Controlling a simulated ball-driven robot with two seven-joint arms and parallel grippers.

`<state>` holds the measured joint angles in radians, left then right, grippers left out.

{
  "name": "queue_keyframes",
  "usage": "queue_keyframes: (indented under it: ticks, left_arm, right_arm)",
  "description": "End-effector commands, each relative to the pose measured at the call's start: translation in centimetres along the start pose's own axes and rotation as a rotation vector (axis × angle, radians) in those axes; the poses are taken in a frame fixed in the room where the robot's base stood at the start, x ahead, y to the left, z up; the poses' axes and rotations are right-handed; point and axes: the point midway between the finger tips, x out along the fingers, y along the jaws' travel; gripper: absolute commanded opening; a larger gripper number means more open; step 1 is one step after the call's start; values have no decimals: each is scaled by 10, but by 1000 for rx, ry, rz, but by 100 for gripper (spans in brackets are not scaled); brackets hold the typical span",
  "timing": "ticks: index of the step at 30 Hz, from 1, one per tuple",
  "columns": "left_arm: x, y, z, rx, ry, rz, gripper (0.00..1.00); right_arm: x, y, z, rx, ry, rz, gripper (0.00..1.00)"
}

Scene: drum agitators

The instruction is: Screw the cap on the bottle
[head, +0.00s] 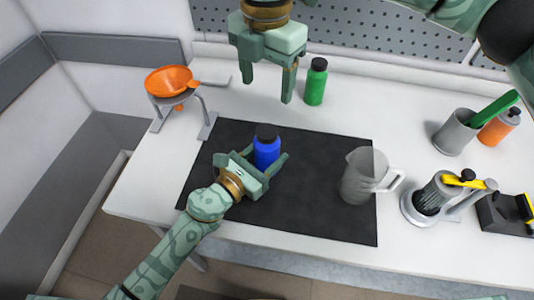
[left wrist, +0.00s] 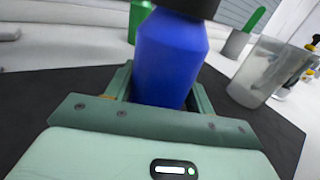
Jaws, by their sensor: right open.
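A blue bottle (head: 266,154) stands upright on the black mat (head: 325,212), with a black cap (head: 267,131) sitting on its top. I cannot tell whether the cap is threaded down. My left gripper (head: 264,158) has its fingers on both sides of the bottle's lower part, close against it. The left wrist view shows the blue bottle (left wrist: 170,60) between these fingers, with the cap (left wrist: 190,6) cut off by the top edge. My right gripper (head: 268,88) is open and empty, pointing down above and behind the blue bottle.
A green bottle (head: 315,86) with a black lid stands behind the mat. A clear pitcher (head: 360,180) stands on its right side. An orange funnel (head: 170,80) on a stand is at left. A grey cup (head: 455,132) and a lever device (head: 432,197) are at right.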

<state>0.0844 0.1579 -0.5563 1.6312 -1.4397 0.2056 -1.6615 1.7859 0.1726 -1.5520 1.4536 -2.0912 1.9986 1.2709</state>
Motion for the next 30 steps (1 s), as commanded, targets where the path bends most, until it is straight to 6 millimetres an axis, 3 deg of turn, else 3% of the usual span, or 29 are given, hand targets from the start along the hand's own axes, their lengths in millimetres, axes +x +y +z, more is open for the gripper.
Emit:
queue_keyframes:
  ticks: [1, 3, 14, 20, 30]
  left_arm:
    - [0, 0, 0, -1, 1, 0, 67]
    - [0, 0, 0, -1, 0, 0, 78]
    - [-6, 0, -1, 0, 1, 0, 78]
    - [-41, 0, -3, -1, 4, 1, 78]
    - [-123, 0, -6, -3, 5, -1, 78]
  right_arm:
    - [0, 0, 0, 0, 0, 0, 66]
    - [0, 0, 0, 0, 0, 0, 66]
    - [1, 0, 0, 0, 0, 0, 66]
    - [5, 0, 0, 0, 1, -1, 66]
    - [31, 2, 3, 0, 11, -9, 66]
